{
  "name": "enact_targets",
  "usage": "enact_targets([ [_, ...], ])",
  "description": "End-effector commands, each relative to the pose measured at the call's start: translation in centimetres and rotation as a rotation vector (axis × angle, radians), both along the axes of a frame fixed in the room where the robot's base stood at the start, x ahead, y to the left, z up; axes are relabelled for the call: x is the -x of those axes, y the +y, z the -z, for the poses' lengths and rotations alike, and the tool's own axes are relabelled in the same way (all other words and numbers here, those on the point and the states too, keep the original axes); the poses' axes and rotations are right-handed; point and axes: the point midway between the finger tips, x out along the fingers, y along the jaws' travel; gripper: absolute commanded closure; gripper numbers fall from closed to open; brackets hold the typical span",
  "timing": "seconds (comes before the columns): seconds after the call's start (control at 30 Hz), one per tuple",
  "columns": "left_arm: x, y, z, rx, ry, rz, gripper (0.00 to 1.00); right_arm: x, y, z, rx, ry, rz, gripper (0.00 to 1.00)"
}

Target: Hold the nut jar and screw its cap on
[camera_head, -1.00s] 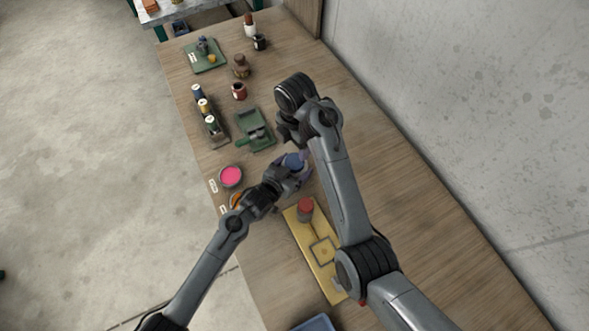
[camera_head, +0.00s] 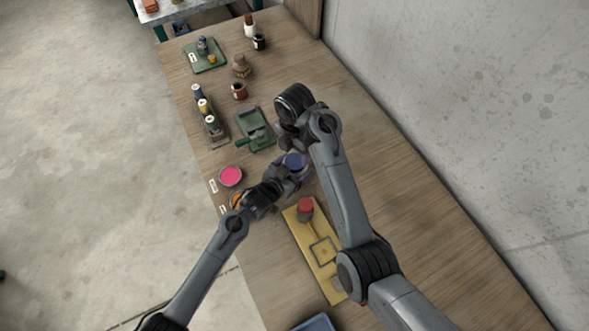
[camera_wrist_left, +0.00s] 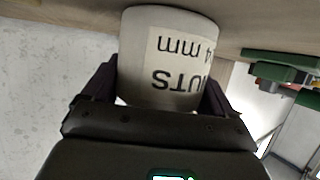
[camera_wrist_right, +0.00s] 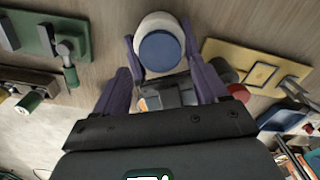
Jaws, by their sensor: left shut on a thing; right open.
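The nut jar (camera_wrist_left: 140,65) is pale, with a label reading "NUTS" and "4 mm" upside down in the left wrist view. My left gripper (camera_wrist_left: 161,75) is shut around its side. A round blue cap (camera_wrist_right: 160,50) sits at the jar's top in the right wrist view; the pale rim (camera_wrist_right: 150,22) shows around it. I cannot tell how tightly it sits. The cap also shows in the head view (camera_head: 294,161). My right gripper (camera_wrist_right: 157,32) is open above the jar, its fingers on either side of the cap, with gaps visible.
A yellow board (camera_head: 307,240) with a red-topped item (camera_head: 305,206) lies nearer on the table (camera_head: 390,200). The table's right side is clear.

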Motion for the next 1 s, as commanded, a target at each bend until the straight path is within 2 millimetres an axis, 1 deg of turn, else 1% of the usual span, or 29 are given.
enact_targets([
  [0.03,0.0,0.0,0.1,-0.001,0.001,-0.001,0.99,0.0,-0.1,0.8,0.003,0.003,0.0,0.27],
  [0.2,0.0,0.0,0.1,-0.001,0.001,0.0,0.99,0.0,-0.1,3.0,0.002,0.001,0.0,0.27],
  [0.4,0.0,0.0,0.1,-0.001,0.002,0.0,0.99,0.0,-0.1,4.6,0.001,0.0,0.001,0.27],
  [0.57,0.0,0.0,0.1,-0.001,0.002,0.0,0.99,0.0,0.0,5.2,0.001,0.0,0.0,0.27],
  [0.8,0.0,0.0,0.1,-0.001,0.002,0.0,0.99,0.0,0.0,5.2,0.001,-0.001,0.0,0.27],
  [0.83,0.0,0.0,0.1,-0.001,0.002,0.0,0.99,0.0,0.0,5.2,0.001,-0.001,0.0,0.29],
  [1.0,0.0,0.0,0.1,-0.001,0.002,0.0,0.99,0.0,0.0,5.2,0.001,-0.001,0.0,0.55],
])
